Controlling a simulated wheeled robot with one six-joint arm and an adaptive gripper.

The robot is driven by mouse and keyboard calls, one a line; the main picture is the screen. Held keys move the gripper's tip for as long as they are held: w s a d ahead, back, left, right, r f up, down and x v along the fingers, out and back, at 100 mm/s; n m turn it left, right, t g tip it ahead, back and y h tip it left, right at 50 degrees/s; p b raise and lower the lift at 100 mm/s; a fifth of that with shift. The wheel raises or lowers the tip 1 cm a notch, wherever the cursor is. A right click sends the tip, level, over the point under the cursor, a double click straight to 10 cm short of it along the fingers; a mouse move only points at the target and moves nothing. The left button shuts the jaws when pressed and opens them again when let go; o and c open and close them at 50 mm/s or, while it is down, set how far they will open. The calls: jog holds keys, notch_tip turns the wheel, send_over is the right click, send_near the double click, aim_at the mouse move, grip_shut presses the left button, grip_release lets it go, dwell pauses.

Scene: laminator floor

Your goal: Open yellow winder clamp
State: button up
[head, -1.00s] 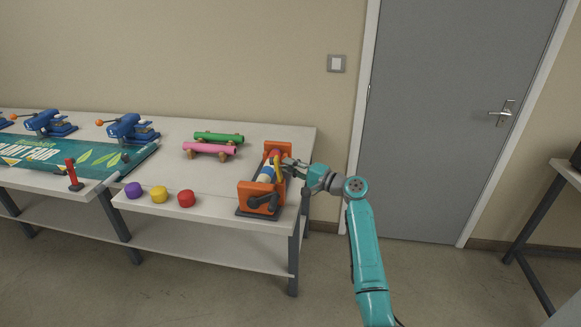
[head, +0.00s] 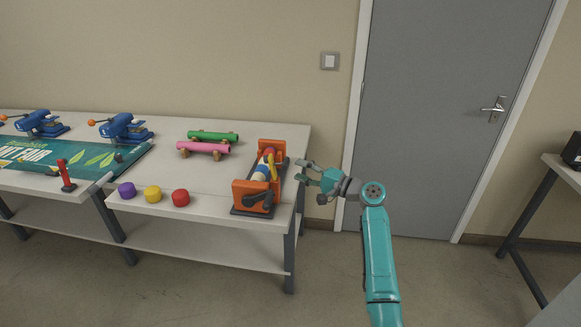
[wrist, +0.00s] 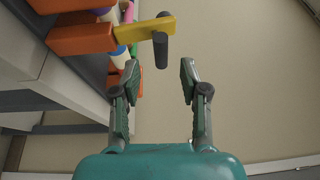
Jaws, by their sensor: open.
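The orange winder (head: 256,194) stands at the right end of the table, with a roll in white, blue and red between its end blocks. The yellow winder clamp (head: 273,166) shows as a raised piece beside the roll. In the wrist view the yellow clamp (wrist: 145,29) reaches out past the orange block and ends in a dark cross handle (wrist: 161,50). My gripper (head: 303,170) is open and empty, to the right of the winder and apart from it. In the wrist view my gripper (wrist: 160,72) has its fingers spread, with the handle beyond the fingertips.
The white table (head: 215,228) holds purple, yellow and red caps (head: 181,198) at its front edge. Pink and green rolls (head: 212,136) lie on rests behind. Blue clamps (head: 124,128) and a printed banner (head: 95,156) are at left. The floor before the door (head: 430,120) is free.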

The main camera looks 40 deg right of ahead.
jog(key=shift+v, duration=2.7)
jog(key=a+f+h, duration=0.2)
jog(key=a+f, duration=0.5)
jog(key=f, duration=0.3)
jog(key=s+a+f+n+g+h, duration=0.2)
jog(key=s+a+f+g+h, duration=0.2)
jog(key=s+a+f, duration=1.35)
jog(key=s+a+r+n+h, duration=0.1)
jog(key=s+a+n, duration=0.1)
jog(key=s+a, duration=0.35)
jog(key=s+a+r+n, duration=0.2)
jog(key=s+a+n, duration=0.1)
jog(key=s, duration=0.5)
jog(key=s+a+r+n+y, duration=0.1)
jog(key=s+a+r+n, duration=0.1)
jog(key=s+r+n, duration=0.2)
jog(key=s+a+r+n+t+y, duration=0.1)
jog(key=s+r+n, duration=0.3)
jog(key=s+r, duration=0.4)
jog(key=shift+s+a, duration=0.8)
jog(key=shift+a, duration=0.05)
